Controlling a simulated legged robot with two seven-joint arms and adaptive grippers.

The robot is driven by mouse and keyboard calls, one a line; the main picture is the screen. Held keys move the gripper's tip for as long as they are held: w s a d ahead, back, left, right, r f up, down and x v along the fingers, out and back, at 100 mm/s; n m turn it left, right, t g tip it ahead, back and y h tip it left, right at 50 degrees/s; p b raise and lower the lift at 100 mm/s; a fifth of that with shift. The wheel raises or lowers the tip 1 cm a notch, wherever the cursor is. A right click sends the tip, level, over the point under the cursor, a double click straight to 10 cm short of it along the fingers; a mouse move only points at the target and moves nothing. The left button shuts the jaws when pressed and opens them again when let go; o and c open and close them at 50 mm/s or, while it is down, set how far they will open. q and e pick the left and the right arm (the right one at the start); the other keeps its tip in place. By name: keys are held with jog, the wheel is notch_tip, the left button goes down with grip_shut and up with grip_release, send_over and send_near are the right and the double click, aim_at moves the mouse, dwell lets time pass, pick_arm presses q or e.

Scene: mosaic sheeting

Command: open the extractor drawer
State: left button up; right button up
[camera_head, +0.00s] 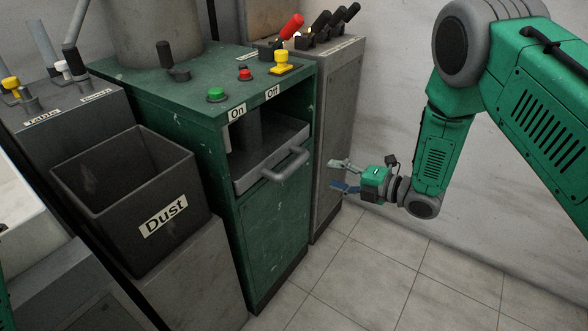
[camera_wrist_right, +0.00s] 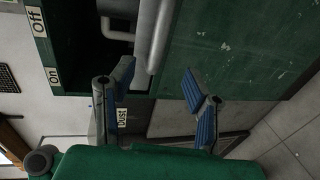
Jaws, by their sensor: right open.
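The extractor is a green cabinet (camera_head: 275,235) with "On" and "Off" labels on its upper edge. Its grey drawer (camera_head: 247,180) sits in the opening below the labels, with part of its inside visible over the front. I cannot tell if it is pulled out at all. A light grey bar handle (camera_head: 286,164) runs across the drawer front. My right gripper (camera_head: 341,177) is open and empty, to the right of the handle and apart from it. In the right wrist view the handle (camera_wrist_right: 161,36) is beyond the open blue-padded fingers (camera_wrist_right: 158,80). My left gripper is out of view.
A dark "Dust" bin (camera_head: 120,205) stands left of the cabinet. Green (camera_head: 216,94), red (camera_head: 245,73) and yellow (camera_head: 281,63) controls sit on the cabinet top. A grey lever cabinet (camera_head: 338,130) stands close behind on the right. The tiled floor (camera_head: 390,270) in front is clear.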

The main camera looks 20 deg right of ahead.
aim_at(298, 164)
jog(key=b+x, duration=0.3)
jog(key=x, duration=0.9)
jog(key=shift+d, duration=0.1)
jog(key=shift+w+a, duration=0.4)
jog(key=shift+w, duration=0.05)
jog(key=shift+f, duration=0.1)
grip_shut()
